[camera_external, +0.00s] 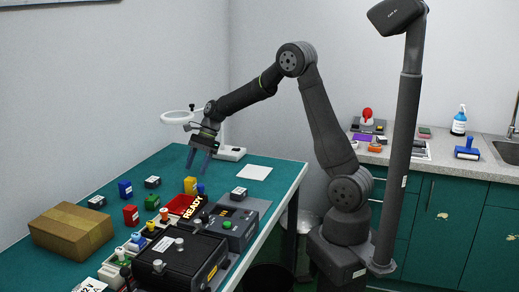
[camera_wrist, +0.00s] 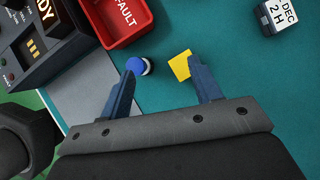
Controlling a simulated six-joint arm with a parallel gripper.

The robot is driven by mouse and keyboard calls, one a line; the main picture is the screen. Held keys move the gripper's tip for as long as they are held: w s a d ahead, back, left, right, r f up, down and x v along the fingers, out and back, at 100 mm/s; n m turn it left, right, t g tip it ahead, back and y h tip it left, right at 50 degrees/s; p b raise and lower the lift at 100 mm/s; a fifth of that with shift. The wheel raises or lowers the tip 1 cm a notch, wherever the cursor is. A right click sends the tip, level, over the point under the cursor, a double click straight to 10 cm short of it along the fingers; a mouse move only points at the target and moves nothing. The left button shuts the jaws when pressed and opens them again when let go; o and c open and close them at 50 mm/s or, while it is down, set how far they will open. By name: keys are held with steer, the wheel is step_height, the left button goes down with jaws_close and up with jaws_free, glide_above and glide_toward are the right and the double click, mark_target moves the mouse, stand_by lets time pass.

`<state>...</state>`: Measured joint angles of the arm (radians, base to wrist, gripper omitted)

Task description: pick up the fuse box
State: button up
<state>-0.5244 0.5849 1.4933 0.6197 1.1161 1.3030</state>
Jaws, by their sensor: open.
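No box in view carries a readable fuse label, so I cannot tell for sure which is the fuse box. A yellow block (camera_external: 190,185) stands by the red tray; it shows in the wrist view as a yellow shape (camera_wrist: 180,66) between and beyond my fingertips, nearer the right finger. A blue round-topped piece (camera_wrist: 136,66) lies close to the left fingertip; it also shows in the external view (camera_external: 201,189). My gripper (camera_external: 199,166) is open and empty above the table, pointing down; its two blue fingers (camera_wrist: 163,74) are apart.
A red FAULT tray (camera_wrist: 118,18) and a black READY machine (camera_wrist: 38,45) are close by. A DEC 2 H box (camera_wrist: 278,15) lies at the upper right. A cardboard box (camera_external: 72,230) and several small coloured blocks stand left. A white sheet (camera_external: 254,172) lies right.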

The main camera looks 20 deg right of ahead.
mark_target(189, 179)
steer(key=s+a+r+n+t+h, duration=0.2)
steer(key=a+r+n+t+h, duration=0.2)
steer(key=a+r+t+h, duration=0.4)
steer(key=shift+g+h, duration=0.4)
steer(key=shift+g, duration=0.5)
steer(key=x, duration=0.9)
steer(key=d+x, duration=0.1)
steer(key=x, duration=0.3)
steer(key=shift+s+d, duration=0.1)
steer(key=shift+d, duration=0.1)
steer(key=x, duration=0.5)
steer(key=shift+s+a+f, duration=0.15)
steer(key=shift+f, duration=0.3)
steer(key=c, duration=1.1)
